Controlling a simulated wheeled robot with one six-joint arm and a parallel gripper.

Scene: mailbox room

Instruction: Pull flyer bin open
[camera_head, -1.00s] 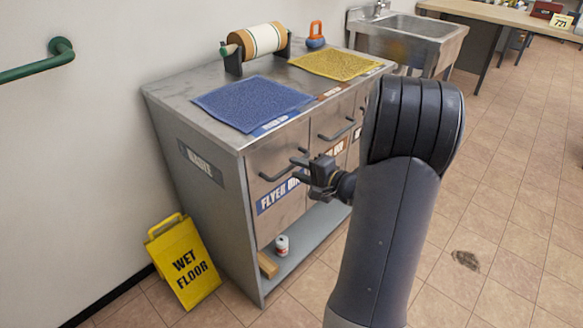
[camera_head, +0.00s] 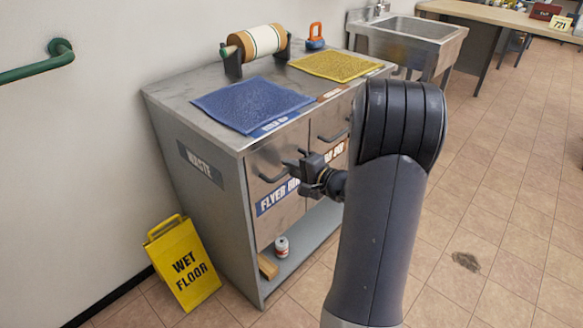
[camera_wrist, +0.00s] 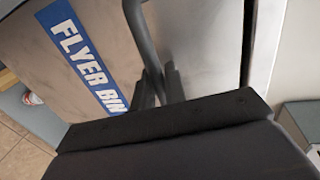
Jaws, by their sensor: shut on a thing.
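The flyer bin (camera_head: 284,213) is a grey metal front with a blue-and-white label, low on the left of the steel cabinet. It looks flush or nearly so with the cabinet; I cannot tell whether there is a small gap. Its dark bar handle (camera_head: 272,178) runs across near the top. My gripper (camera_head: 298,166) is at the handle's right part, shut on it. In the wrist view the handle (camera_wrist: 139,28) runs down between my gripper's fingers (camera_wrist: 158,88), beside the "FLYER BIN" label (camera_wrist: 88,68). The exact contact is partly hidden.
The cabinet top (camera_head: 190,103) holds a blue mat (camera_head: 250,103), a yellow mat (camera_head: 335,66) and a roll (camera_head: 257,42). A can (camera_head: 281,246) sits on the lower shelf. A yellow wet floor sign (camera_head: 184,264) stands at left. Tiled floor is open at right.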

